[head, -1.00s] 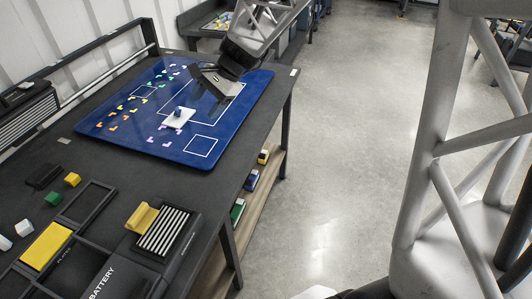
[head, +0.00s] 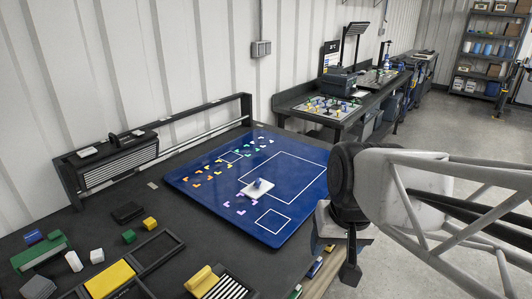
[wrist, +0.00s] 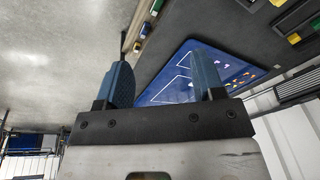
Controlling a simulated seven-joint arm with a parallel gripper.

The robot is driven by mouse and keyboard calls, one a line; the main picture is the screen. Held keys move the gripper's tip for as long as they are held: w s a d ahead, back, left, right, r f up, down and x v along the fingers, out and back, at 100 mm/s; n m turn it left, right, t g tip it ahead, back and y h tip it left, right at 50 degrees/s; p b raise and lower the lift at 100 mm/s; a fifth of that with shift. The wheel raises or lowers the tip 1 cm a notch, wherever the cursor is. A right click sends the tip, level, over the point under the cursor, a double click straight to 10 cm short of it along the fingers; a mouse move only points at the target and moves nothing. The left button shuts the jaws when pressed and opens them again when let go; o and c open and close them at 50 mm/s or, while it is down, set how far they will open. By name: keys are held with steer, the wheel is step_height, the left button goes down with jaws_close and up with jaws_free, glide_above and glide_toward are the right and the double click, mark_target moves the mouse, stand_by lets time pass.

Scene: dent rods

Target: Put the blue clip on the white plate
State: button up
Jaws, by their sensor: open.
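A small blue piece, apparently the blue clip (head: 258,182), rests on the white plate (head: 250,191). The plate lies on the blue mat (head: 303,187), near its lower left part, beside purple pieces. My gripper shows in the wrist view (wrist: 163,82) with its two blue fingers wide apart and nothing between them. In the head view my arm is right of the mat, apart from the plate, and the fingertips are hard to make out. The mat also shows in the wrist view (wrist: 165,94), behind the fingers; part of it is hidden by them.
Several small coloured L-shaped pieces (head: 212,172) lie on the mat's left side. A yellow block (head: 150,223), a green block (head: 129,236) and black trays (head: 162,249) stand at the front left of the dark table. Open floor (head: 430,120) lies to the right.

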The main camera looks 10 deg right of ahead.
steer(key=shift+s+d+f+n+h, duration=0.1)
steer(key=shift+s+d+n+h, duration=0.2)
steer(key=shift+s, duration=0.4)
steer(key=shift+s+d+n+h, duration=0.2)
steer(key=shift+s+n, duration=0.1)
steer(key=shift+s, duration=0.35)
stand_by(0.4)
